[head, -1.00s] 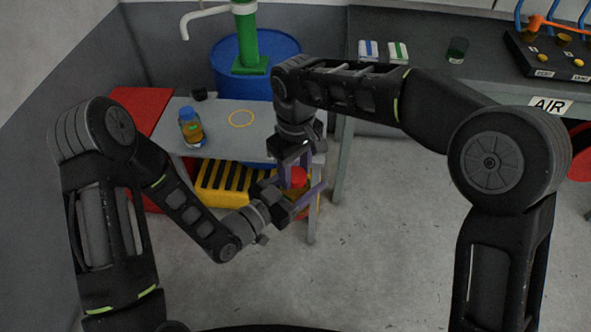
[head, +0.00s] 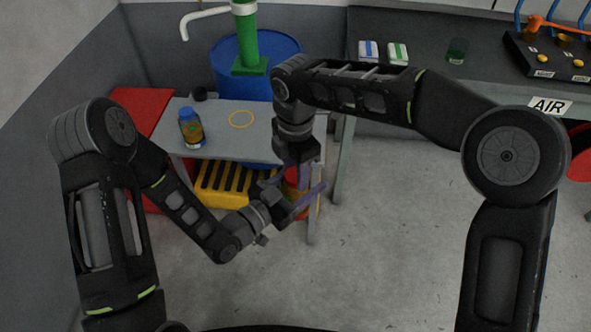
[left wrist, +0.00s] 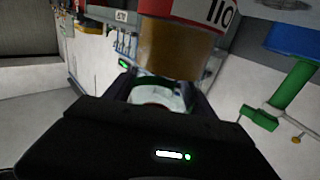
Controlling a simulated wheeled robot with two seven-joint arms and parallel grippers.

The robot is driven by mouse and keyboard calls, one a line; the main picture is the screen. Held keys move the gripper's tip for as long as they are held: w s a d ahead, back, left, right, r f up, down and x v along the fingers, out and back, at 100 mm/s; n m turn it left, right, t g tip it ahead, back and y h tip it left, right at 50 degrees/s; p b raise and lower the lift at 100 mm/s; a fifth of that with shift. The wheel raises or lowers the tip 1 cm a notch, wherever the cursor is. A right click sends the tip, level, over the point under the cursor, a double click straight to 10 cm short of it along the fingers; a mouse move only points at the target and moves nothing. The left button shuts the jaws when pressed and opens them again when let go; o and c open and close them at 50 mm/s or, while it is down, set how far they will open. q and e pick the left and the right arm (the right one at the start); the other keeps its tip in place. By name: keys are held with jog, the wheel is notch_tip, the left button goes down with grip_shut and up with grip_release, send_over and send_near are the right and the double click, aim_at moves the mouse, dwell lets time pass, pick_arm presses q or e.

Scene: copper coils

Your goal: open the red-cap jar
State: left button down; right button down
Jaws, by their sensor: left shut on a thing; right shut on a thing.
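The red-cap jar is between my two grippers at the front right corner of the small grey table. Its red cap (head: 291,174) shows only in part in the head view, and fingers hide most of the body. My left gripper (head: 300,197) comes from the lower left and is shut on the jar's body. My right gripper (head: 292,172) points down from above and is shut on the cap. In the left wrist view, a brown cylinder (left wrist: 178,48) under a red and white band is close beyond the fingers; I cannot tell whether it is the jar.
A blue-capped jar (head: 190,128) stands on the grey table (head: 225,146), left of a yellow ring (head: 241,119). A small dark object (head: 199,93) lies behind. A yellow-and-black striped box (head: 222,184) is below. A blue barrel (head: 284,62) stands behind. The floor in front is clear.

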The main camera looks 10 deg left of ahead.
jog(key=shift+r, duration=0.15)
dwell(0.4)
jog(key=shift+r, duration=0.95)
jog(key=shift+r, duration=2.05)
